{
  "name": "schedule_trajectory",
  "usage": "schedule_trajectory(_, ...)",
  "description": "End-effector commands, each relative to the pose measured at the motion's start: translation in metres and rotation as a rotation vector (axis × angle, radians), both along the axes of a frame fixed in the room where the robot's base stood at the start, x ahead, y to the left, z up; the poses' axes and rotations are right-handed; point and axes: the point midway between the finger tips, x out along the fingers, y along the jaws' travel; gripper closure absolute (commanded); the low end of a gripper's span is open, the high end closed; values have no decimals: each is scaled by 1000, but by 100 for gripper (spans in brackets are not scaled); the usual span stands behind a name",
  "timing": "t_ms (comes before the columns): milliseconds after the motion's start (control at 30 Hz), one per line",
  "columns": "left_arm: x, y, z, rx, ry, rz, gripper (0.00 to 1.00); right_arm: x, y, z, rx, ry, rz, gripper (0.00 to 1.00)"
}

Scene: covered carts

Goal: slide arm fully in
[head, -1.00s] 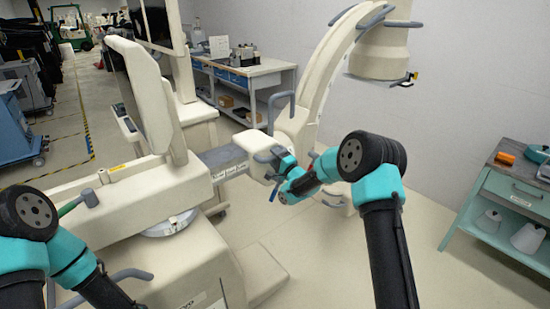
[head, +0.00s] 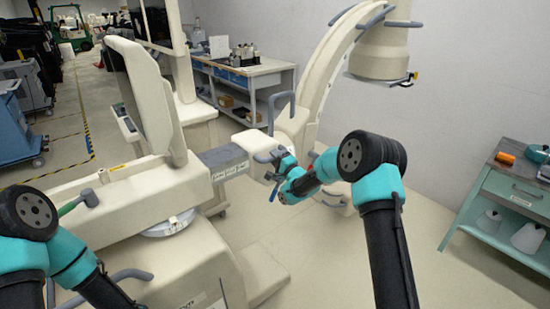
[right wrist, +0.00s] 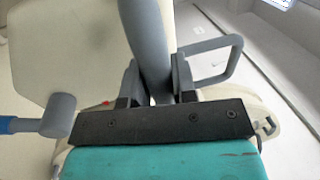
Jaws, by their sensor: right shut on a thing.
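The cream C-arm (head: 330,62) stands at centre right, with its wide cylinder at top right. Its grey slide beam (head: 222,158) spans the gap between the cart body (head: 140,205) and the cream end block (head: 255,143), and part of the beam is out of the cart. My right gripper (head: 277,160) is at the end block, shut on a grey handle bar. In the right wrist view the bar (right wrist: 150,45) passes between the two dark fingers. My left arm comes in at lower left, and its gripper is out of the picture.
A grey knob with a green stem (head: 88,198) sits on the cart's left part. A teal cabinet (head: 500,190) is at right. The floor between the cart and that cabinet is clear.

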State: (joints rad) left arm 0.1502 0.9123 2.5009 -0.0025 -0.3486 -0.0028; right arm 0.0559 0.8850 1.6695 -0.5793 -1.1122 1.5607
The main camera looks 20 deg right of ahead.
Motion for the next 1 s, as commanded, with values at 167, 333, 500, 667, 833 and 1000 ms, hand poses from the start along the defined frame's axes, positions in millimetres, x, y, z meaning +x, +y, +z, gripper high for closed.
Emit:
schedule_trajectory(167, 0, 0, 0, 0, 0, 0, 100, -5, 14, 0, 0, 1, 8, 100)
schedule_trajectory(333, 0, 0, 0, 0, 0, 0, 100, -14, 35, 0, -1, 1, 14, 100)
schedule_trajectory(500, 0, 0, 0, 0, 0, 0, 100, -24, 57, -1, -3, 3, 16, 100)
schedule_trajectory(667, 0, 0, 0, 0, 0, 0, 100, -33, 77, -1, -3, 2, 18, 100)
schedule_trajectory(833, 0, 0, 0, 0, 0, 0, 100, -42, 97, -1, -4, 3, 19, 100)
schedule_trajectory(1000, 0, 0, 0, 0, 0, 0, 100, -52, 120, -2, -4, 3, 18, 100)
